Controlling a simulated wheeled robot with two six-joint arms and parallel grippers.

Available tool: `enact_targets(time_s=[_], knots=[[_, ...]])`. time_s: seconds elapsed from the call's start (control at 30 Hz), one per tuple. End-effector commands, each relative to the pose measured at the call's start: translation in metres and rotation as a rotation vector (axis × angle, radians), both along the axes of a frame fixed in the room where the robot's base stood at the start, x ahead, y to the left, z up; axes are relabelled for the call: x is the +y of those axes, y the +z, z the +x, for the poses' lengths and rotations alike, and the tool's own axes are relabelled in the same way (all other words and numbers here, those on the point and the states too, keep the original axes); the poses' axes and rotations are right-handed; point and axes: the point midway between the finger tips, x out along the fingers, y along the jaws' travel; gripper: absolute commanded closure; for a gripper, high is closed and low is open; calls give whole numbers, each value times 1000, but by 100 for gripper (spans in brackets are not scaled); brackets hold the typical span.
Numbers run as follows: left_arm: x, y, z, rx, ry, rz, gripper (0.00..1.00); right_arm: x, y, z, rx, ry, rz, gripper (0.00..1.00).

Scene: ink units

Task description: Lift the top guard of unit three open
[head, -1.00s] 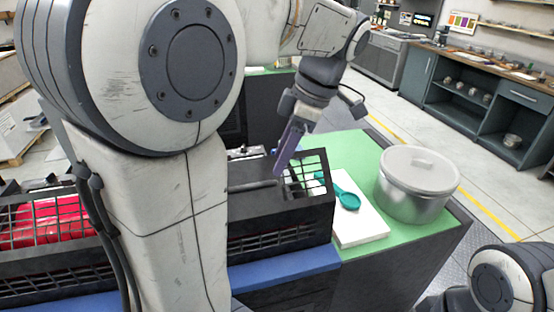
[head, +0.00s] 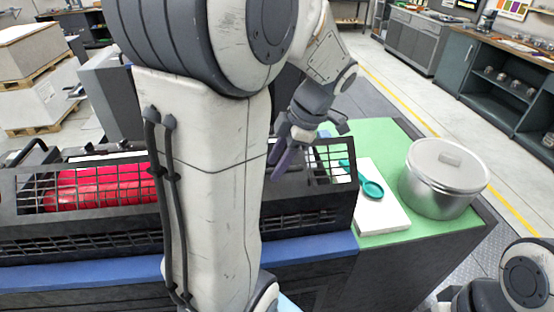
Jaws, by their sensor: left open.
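A black mesh guard (head: 330,165) spans the top of the ink unit, with its right end clear of my arm. A red roller (head: 100,186) shows through the mesh on the left. My left gripper (head: 279,163) is open, pointing down close to the guard's right part, behind the forearm's edge. I cannot tell whether its fingers touch the guard. My left arm hides the middle of the unit. Of my right arm, only a joint shows at the lower right corner; its gripper is out of view.
A green worktop (head: 372,137) on the right holds a lidded metal pot (head: 440,180), a white board (head: 384,216) and a teal scoop (head: 370,188). A blue ledge (head: 305,249) runs along the unit's front. Pallets with boxes (head: 35,85) stand at the far left.

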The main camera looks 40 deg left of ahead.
Motion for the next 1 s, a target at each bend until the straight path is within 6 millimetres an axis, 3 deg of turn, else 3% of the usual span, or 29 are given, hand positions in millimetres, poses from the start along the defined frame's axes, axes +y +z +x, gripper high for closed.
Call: enact_targets(time_s=[0.23, 0.27, 0.33, 0.4, 1.0], knots=[[0, -2, 0, 0, 0, 0, 50, 0, 0, 0, 0, 0, 0, 100], [0, -1, 0, 0, 0, 0, 54, 0, 0, 0, 0, 0, 0, 100], [0, -1, 0, 0, 0, 0, 81, 0, 0, 0, 0, 0, 0, 100], [0, -1, 0, 0, 0, 0, 100, 0, 0, 0, 0, 0, 0, 100], [0, -1, 0, 0, -1, 0, 100, 0, 0, 0, 0, 0, 0, 100]])
